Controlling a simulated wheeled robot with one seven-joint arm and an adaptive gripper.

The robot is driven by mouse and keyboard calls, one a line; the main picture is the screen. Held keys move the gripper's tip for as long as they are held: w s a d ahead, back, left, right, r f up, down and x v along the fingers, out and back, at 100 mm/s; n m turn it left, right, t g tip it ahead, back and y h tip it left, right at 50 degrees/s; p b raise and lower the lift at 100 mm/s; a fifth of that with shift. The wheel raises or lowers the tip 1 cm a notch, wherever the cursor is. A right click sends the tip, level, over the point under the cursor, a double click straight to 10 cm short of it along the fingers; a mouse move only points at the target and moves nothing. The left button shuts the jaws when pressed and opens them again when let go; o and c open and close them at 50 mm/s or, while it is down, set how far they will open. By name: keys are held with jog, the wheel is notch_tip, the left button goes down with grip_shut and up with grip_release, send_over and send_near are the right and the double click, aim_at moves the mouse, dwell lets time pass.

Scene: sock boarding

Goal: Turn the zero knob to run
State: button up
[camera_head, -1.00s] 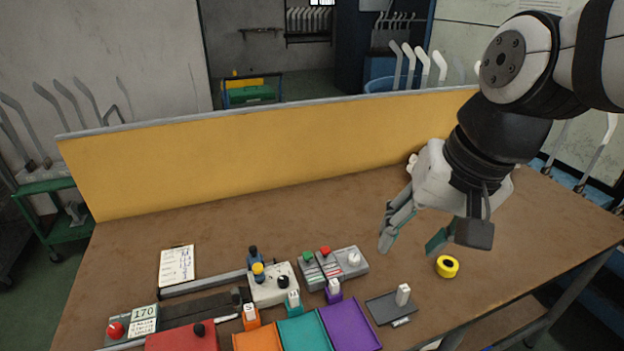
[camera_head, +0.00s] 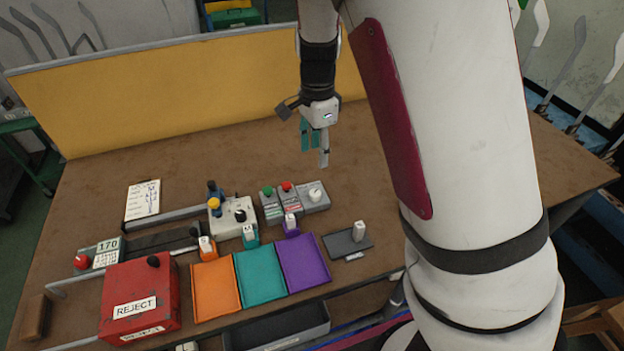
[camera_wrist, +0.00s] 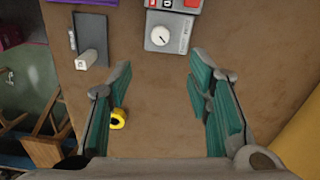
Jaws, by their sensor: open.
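A white round knob (camera_head: 315,194) sits on a grey box (camera_head: 318,205) at the right end of the control row. In the wrist view the same knob (camera_wrist: 160,31) shows a dark pointer mark; the lettering beside it is too small to read. I cannot tell for sure that this is the zero knob. My gripper (camera_head: 315,155) hangs above the table behind the knob and apart from it. In the wrist view my gripper (camera_wrist: 160,92) is open and empty, with its teal-padded fingers wide apart and the knob ahead between them.
Green (camera_head: 267,190) and red (camera_head: 287,186) buttons stand left of the knob. A white box with a black knob (camera_head: 240,215) is further left. Trays, a red reject box (camera_head: 140,300) and a grey stand (camera_head: 346,245) lie in front. A yellow roll (camera_wrist: 117,118) is near my gripper.

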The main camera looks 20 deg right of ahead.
aim_at(316, 192)
notch_tip(316, 192, down, 14)
jog(key=shift+b, duration=0.55)
grip_shut()
